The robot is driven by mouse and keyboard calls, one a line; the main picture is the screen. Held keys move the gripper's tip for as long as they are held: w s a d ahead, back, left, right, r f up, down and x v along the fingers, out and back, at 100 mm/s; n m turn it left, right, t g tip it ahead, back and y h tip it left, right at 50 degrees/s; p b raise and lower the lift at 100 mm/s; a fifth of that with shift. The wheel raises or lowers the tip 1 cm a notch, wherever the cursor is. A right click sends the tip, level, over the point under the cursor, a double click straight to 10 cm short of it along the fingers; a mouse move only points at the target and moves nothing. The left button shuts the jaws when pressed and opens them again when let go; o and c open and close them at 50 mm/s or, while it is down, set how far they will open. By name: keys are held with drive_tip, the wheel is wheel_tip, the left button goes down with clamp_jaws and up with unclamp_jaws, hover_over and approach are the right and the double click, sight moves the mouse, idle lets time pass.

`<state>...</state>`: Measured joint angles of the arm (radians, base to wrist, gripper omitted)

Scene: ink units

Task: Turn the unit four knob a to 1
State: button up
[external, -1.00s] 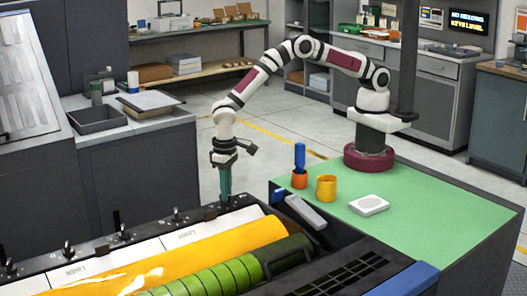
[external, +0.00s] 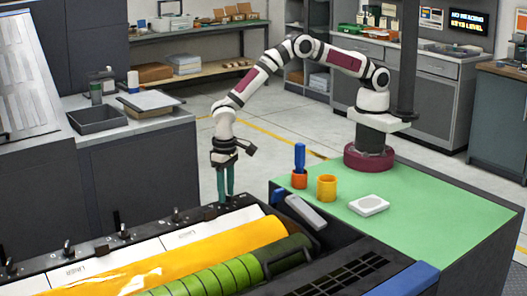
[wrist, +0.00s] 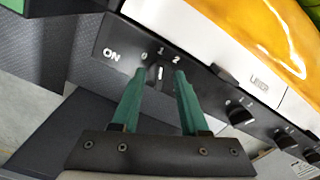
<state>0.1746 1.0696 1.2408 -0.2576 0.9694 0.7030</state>
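In the wrist view, a small dark knob (wrist: 159,76) with a pale mark sits on the black panel, below the printed digits 0, 1 and 2. Its mark appears to point roughly toward the 1. My gripper (wrist: 162,71) has two green fingers, one on each side of this knob, with a gap between them; it looks open. In the external view my gripper (external: 225,198) points straight down at the far end of the row of ink units. The knob there is hidden by the fingers. No unit number is readable.
More knobs (wrist: 240,114) run along the same panel, with white label strips and an orange roller (external: 215,250) beside them. A green worktop (external: 440,210) carries an orange cup (external: 327,188), a red holder (external: 299,181) with a blue-handled tool and a white block (external: 369,204).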

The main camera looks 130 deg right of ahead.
wheel_tip(320, 180, up, 16)
idle(0.4)
drive_tip(key=shift+f, duration=0.1)
drive_tip(key=s+a+r+n+y, duration=0.1)
drive_tip(key=s+a+r+n, duration=0.3)
drive_tip(key=s, duration=0.8)
drive_tip(key=s+a+r+n, duration=0.1)
drive_tip(key=s+a+r, duration=0.55)
drive_tip(key=s, duration=0.55)
drive_tip(key=s+a+f+n, duration=0.1)
drive_tip(key=s+f+n, duration=0.1)
drive_tip(key=s, duration=1.1)
drive_tip(key=shift+a+f+y, duration=0.4)
drive_tip(key=shift+f, duration=0.15)
drive_tip(key=shift+w, duration=0.1)
